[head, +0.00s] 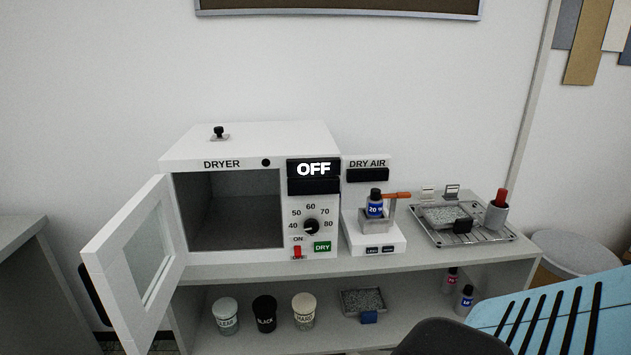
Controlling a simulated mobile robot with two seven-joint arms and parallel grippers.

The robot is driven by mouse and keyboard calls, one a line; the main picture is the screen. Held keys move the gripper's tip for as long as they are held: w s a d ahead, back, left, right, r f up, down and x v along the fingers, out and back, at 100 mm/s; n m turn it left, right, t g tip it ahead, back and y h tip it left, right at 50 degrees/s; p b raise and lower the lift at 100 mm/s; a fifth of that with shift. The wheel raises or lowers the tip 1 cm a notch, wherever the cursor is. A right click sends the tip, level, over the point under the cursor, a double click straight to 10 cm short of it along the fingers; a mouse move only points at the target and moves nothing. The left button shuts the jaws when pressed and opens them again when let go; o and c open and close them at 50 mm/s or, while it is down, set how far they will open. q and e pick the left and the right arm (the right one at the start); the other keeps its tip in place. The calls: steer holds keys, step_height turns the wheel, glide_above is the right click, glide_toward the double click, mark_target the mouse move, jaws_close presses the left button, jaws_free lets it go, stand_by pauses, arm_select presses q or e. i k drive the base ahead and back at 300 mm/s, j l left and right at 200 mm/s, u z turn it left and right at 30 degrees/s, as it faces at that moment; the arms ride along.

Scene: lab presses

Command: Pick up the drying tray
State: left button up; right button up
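Two shallow trays of grey granules show in the head view, and I cannot tell from the picture which is the drying tray. One tray with a black handle (447,217) sits on a wire rack (490,239) at the right of the bench top. The other tray, with a blue handle (369,317), sits on the shelf below. The white dryer (250,152) stands on the left with its windowed door (146,262) swung open to the left. Its chamber looks empty and its display reads OFF. Neither of my grippers is in view.
A dry air unit (366,168) holding a blue bottle (375,205) stands beside the dryer. A grey cup (496,214) with a red-topped item stands on the rack. Cups and small bottles stand on the lower shelf. A light-blue slotted object (560,315) covers the bottom right.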

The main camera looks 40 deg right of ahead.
mark_target(444, 215)
steer(key=z, duration=2.3)
steer(key=i+l+u, duration=0.35)
steer(key=i+l, duration=0.5)
steer(key=l, duration=0.1)
